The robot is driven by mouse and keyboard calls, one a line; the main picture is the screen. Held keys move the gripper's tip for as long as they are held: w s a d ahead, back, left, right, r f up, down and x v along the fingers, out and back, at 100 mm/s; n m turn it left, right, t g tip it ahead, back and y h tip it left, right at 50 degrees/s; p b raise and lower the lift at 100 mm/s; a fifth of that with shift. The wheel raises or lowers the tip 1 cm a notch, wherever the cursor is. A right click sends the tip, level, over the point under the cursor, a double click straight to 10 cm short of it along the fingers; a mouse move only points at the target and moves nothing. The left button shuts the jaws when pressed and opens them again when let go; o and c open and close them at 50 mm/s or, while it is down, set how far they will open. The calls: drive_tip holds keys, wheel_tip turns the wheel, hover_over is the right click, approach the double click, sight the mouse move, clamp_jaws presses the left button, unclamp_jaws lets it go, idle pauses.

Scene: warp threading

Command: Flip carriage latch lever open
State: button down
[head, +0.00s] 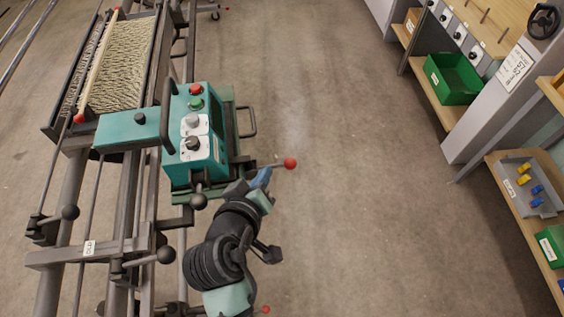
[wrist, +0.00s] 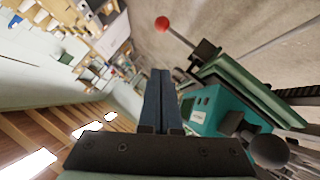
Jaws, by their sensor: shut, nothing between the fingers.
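The teal carriage (head: 180,165) sits on the frame rails and carries a red and a green button and knobs. Its latch lever is a thin rod with a red ball end (head: 290,163), sticking out to the right from the carriage's lower right side. My gripper (head: 264,174) is shut and empty, its blue fingers close to the rod and left of the ball in the head view. In the wrist view, the red ball (wrist: 162,23) is beyond the shut fingertips (wrist: 161,73), and the carriage (wrist: 225,113) lies to the right. I see no contact with the lever.
Black ball-ended handles (head: 166,254) stick out along the frame below the carriage. A frame with pale yarn (head: 122,62) lies at upper left. Shelves with a green bin (head: 453,78) and a grey tray (head: 530,186) stand at right. The floor between is clear.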

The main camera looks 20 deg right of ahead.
sight(286, 166)
drive_tip(key=shift+w+d+f, duration=0.95)
drive_tip(key=shift+d+f, duration=0.1)
drive_tip(key=shift+f, duration=0.2)
drive_tip(key=shift+w+d+f, duration=0.95)
drive_tip(key=shift+d+f, duration=0.05)
drive_tip(key=shift+f, duration=0.3)
drive_tip(key=shift+w+d+f, duration=0.95)
drive_tip(key=shift+d+f, duration=0.1)
drive_tip(key=shift+f, duration=0.2)
drive_tip(key=shift+d+f+m+y+p, duration=0.15)
drive_tip(key=shift+f+m+y+p, duration=0.15)
drive_tip(key=shift+y+p, duration=0.1)
drive_tip(key=shift+s+d+f+m+y+p, duration=0.1)
drive_tip(key=shift+d+f+m+y+p, duration=0.15)
drive_tip(key=shift+f+m+y+p, duration=0.4)
drive_tip(key=shift+y, duration=0.65)
drive_tip(key=shift+a+f+b, duration=0.15)
drive_tip(key=shift+f+b, duration=0.2)
drive_tip(key=shift+f, duration=0.75)
drive_tip(key=shift+a+f+b, duration=0.1)
drive_tip(key=shift+f+b, duration=0.25)
drive_tip(key=shift+f, duration=0.9)
